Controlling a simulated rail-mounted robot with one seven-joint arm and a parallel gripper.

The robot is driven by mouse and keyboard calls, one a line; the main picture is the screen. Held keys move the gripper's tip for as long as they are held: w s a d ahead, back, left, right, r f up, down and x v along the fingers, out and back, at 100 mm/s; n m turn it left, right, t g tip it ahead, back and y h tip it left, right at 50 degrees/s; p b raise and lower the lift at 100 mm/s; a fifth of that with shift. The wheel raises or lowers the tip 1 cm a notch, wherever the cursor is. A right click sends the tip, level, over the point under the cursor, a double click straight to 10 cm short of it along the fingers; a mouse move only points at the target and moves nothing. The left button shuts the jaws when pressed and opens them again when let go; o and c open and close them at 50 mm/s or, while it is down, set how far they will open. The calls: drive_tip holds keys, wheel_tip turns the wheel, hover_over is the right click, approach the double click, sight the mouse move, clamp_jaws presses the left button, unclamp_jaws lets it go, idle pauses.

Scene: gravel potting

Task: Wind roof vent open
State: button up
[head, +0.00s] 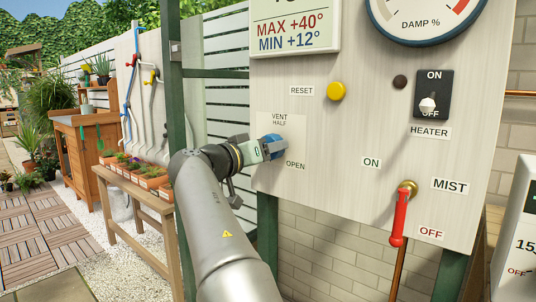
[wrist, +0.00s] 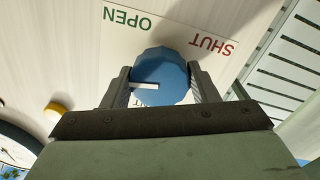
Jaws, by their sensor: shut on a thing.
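The blue vent knob (head: 278,146) is on the pale control panel, with VENT and HALF printed above it and OPEN at its lower right. My gripper (head: 268,149) reaches it from the left and is shut on it. In the wrist view the blue knob (wrist: 165,72) sits between the two fingers of my gripper (wrist: 162,84). The picture is turned over there, with OPEN (wrist: 127,18) at upper left and SHUT (wrist: 212,43) at upper right. The knob's white pointer (wrist: 144,86) points left, between HALF and OPEN on the dial. The roof vent itself is not in view.
A yellow reset button (head: 337,91) is up and right of the knob. The heater switch (head: 432,95) and red mist lever (head: 399,217) are farther right. A wooden bench with potted plants (head: 130,170) stands left, behind a green post (head: 176,85).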

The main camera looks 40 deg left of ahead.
drive_tip(key=shift+m, duration=1.1)
drive_tip(key=o, duration=1)
drive_tip(key=s+a, duration=0.1)
drive_tip(key=s, duration=1.6)
drive_tip(key=shift+s+a+b, duration=0.2)
drive_tip(key=shift+a+b, duration=0.2)
drive_tip(key=shift+b, duration=0.05)
drive_tip(key=shift+w, duration=0.1)
